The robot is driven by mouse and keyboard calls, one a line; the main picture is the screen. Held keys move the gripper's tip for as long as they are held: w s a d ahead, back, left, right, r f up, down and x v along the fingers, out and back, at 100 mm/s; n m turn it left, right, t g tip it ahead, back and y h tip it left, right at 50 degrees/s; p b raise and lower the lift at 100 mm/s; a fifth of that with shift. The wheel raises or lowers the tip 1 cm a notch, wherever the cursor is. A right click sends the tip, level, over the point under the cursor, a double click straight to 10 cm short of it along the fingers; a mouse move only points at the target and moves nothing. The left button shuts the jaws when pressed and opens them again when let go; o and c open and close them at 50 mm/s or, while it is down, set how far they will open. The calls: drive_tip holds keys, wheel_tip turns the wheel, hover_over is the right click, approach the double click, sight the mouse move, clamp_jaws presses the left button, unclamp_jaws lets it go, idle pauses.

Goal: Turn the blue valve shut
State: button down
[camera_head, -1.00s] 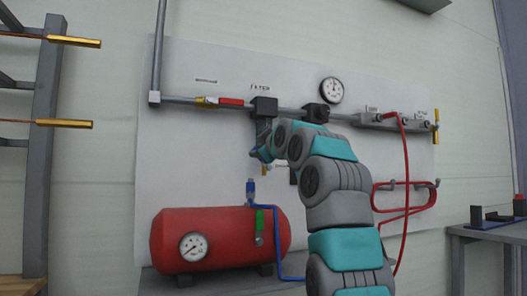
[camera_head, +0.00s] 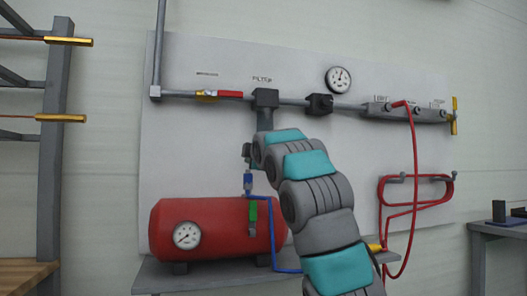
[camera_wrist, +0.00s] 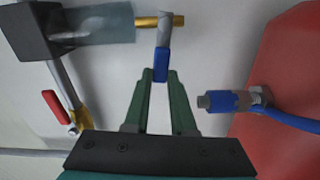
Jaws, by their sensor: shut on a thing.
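The blue valve shows in the wrist view as a blue-sleeved grey lever (camera_wrist: 162,63) on a brass stub (camera_wrist: 160,21) under the filter's bowl (camera_wrist: 100,24). My gripper (camera_wrist: 161,76) has its green fingers closed around the blue sleeve, with the grey part of the lever sticking out past the tips. In the head view my gripper (camera_head: 247,155) is below the filter (camera_head: 265,98), just above the tank's blue fitting. The blue lever cannot be made out there, hidden by my wrist.
The red tank (camera_head: 210,215) has a blue hose fitting (camera_head: 248,183), close beside the fingers in the wrist view (camera_wrist: 220,101). A green lever (camera_head: 253,215) hangs at its front. A red-handled valve (camera_head: 230,94) sits on the pipe. A red hose (camera_head: 413,190) hangs right.

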drive_tip(key=shift+a+f+n, duration=0.1)
drive_tip(key=shift+f+n, duration=0.35)
drive_tip(key=shift+n, duration=0.35)
drive_tip(key=c, duration=0.7)
unclamp_jaws()
drive_tip(key=shift+c, duration=0.2)
